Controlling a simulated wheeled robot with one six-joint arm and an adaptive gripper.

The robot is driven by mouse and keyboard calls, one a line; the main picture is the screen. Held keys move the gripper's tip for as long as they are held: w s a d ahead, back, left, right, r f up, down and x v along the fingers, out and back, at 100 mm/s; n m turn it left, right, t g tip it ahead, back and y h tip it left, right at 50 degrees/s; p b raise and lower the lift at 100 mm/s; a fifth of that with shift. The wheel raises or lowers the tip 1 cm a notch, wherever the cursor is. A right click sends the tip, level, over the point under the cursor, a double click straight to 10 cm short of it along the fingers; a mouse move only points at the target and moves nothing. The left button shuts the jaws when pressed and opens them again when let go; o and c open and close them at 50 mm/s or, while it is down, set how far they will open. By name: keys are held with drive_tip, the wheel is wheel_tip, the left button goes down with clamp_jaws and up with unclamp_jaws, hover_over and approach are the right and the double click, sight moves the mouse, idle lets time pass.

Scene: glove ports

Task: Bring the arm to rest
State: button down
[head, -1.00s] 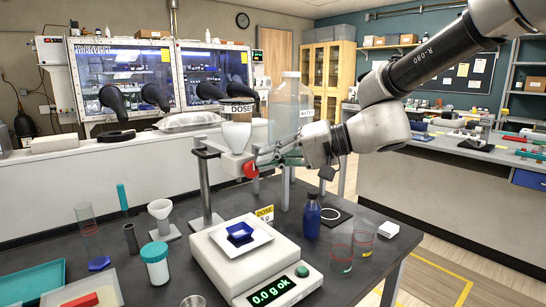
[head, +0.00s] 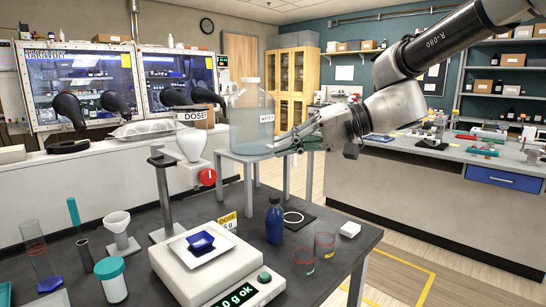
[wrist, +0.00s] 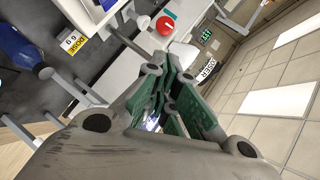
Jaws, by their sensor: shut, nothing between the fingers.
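My gripper (head: 288,146) is at the end of my arm, which reaches in from the upper right of the head view. Its fingers are shut with nothing between them. They are in front of the large clear water bottle (head: 251,112), to the right of and apart from the doser's red knob (head: 207,177). Whether the fingertips touch the bottle is not clear. In the wrist view the green-padded fingers (wrist: 172,92) show close together, with the red knob (wrist: 165,25) beyond them.
The water bottle stands on a grey stand (head: 262,155). Open floor (head: 420,250) lies to the right.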

drive_tip(key=s+d+f+m+h, duration=0.1)
drive_tip(key=s+d+f+h, duration=0.25)
drive_tip(key=d+f, duration=0.35)
drive_tip(key=s+d+f+t+h, duration=0.1)
drive_tip(key=s+d+h, duration=0.2)
drive_tip(key=d, duration=0.6)
drive_tip(key=s+d+f+t+h, duration=0.1)
drive_tip(key=s+d+h, duration=0.3)
drive_tip(key=d, duration=0.6)
drive_tip(key=s+d+f+m+t+h, duration=0.1)
drive_tip(key=s+d, duration=0.4)
drive_tip(key=d, duration=0.5)
drive_tip(key=shift+d+f+h, duration=0.25)
drive_tip(key=shift+f+h, duration=0.6)
drive_tip(key=shift+h, duration=0.4)
